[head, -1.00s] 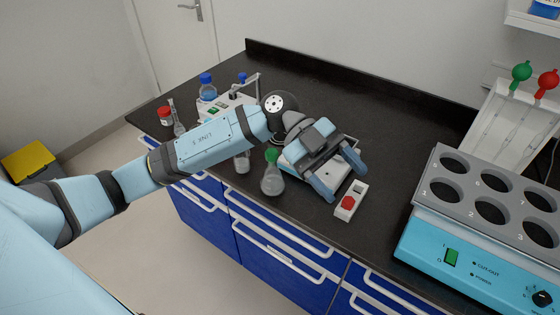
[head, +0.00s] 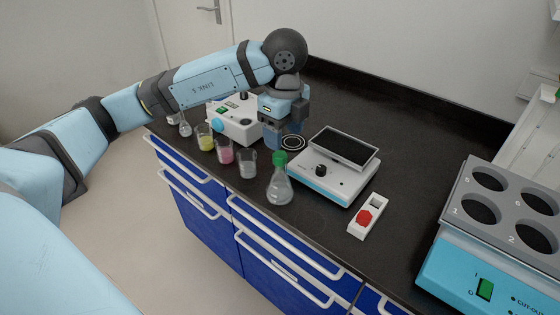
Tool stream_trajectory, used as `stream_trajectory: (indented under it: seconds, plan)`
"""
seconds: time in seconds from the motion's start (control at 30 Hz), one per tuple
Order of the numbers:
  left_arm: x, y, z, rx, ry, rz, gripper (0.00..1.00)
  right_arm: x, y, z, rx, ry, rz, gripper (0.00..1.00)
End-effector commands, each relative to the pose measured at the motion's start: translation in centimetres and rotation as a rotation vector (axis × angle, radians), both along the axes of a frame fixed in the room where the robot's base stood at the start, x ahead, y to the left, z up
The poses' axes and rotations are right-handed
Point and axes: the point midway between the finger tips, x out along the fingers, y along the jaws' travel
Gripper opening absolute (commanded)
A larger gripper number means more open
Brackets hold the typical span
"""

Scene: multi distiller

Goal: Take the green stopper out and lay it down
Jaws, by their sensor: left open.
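The green stopper (head: 280,158) sits upright in the neck of a clear conical flask (head: 279,190). The flask stands on the black bench top near its front edge. My left gripper (head: 283,140) is open and points down, behind and above the stopper in the head view. Whether its fingers touch anything is hard to tell, but nothing shows held between them. My right gripper is not in view.
A white and blue hotplate-like device (head: 333,170) stands right of the flask. Beakers with clear (head: 248,166), pink (head: 225,153) and yellow liquid (head: 205,139) stand left. A red-buttoned white box (head: 368,215) and a holed block heater (head: 500,205) are further right.

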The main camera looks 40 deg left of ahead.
Motion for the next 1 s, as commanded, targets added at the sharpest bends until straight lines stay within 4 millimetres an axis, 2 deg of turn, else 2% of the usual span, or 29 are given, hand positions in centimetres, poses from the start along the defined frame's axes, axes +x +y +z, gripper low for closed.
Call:
stream_trajectory:
  seconds: [0.27,0.43,0.53,0.83,0.87,1.0]
  plan:
    - [0.0,0.4,-2.3,0.0,0.003,0.001,0.61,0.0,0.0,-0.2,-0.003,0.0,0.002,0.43]
    - [0.1,1.4,-4.8,0.0,0.003,0.001,0.61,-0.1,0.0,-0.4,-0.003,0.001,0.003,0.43]
    - [0.1,1.2,-6.0,-0.001,0.003,-0.002,0.61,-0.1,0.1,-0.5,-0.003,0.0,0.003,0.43]
    - [0.2,1.2,-6.6,-0.002,0.0,-0.002,0.61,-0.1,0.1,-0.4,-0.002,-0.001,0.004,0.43]
    - [0.2,1.2,-6.6,-0.002,0.0,-0.002,0.59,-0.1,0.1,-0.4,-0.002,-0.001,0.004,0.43]
    - [0.2,1.2,-6.6,-0.002,0.0,-0.002,0.27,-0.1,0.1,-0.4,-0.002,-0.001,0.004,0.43]
